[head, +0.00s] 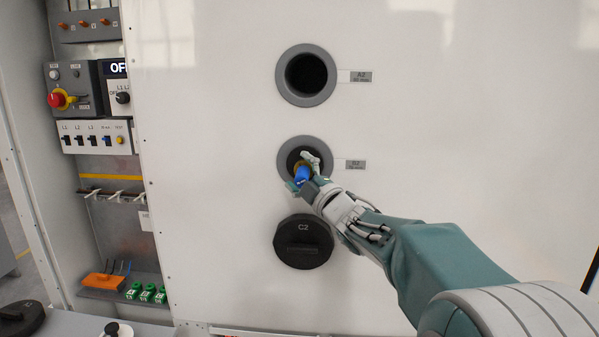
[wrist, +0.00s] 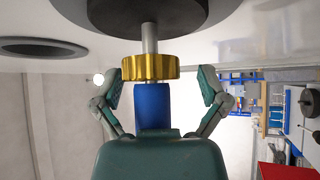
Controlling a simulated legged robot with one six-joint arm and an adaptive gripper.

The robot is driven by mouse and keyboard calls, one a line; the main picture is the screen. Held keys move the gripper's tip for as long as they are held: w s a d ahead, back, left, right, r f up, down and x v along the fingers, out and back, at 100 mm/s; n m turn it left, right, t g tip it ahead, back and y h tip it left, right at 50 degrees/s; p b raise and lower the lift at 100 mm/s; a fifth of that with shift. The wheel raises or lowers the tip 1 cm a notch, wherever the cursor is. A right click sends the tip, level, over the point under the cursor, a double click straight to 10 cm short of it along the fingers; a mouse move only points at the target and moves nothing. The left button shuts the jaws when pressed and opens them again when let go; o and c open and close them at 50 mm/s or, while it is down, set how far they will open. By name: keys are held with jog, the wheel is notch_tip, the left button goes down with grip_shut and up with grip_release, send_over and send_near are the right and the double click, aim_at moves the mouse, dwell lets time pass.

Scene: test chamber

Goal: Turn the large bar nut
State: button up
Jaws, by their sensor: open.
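A brass-coloured ribbed nut (wrist: 150,67) sits around a steel bar (wrist: 150,38) that sticks out of a dark round port, with a blue cylinder (wrist: 151,105) at the bar's near end. In the head view, the blue cylinder (head: 302,174) shows at the middle port (head: 285,149), and the nut is mostly hidden by my fingers. My gripper (wrist: 161,78) is open, its fingers on both sides of the blue cylinder, fingertips near the nut's edges. Gaps show beside the blue part; whether the fingertips touch the nut, I cannot tell.
An open port (head: 306,75) labelled A2 is above, and a black cap (head: 303,241) marked C2 covers the port below. A control panel (head: 75,89) with a red emergency button is at the left. The white wall (head: 450,60) right of the ports is clear.

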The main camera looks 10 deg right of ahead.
jog(key=shift+c, duration=0.9)
jog(key=shift+d, duration=0.2)
jog(key=c, duration=0.5)
jog(key=shift+d, duration=0.35)
jog(key=c, duration=0.5)
jog(key=shift+d, duration=0.15)
jog(key=shift+f, duration=0.1)
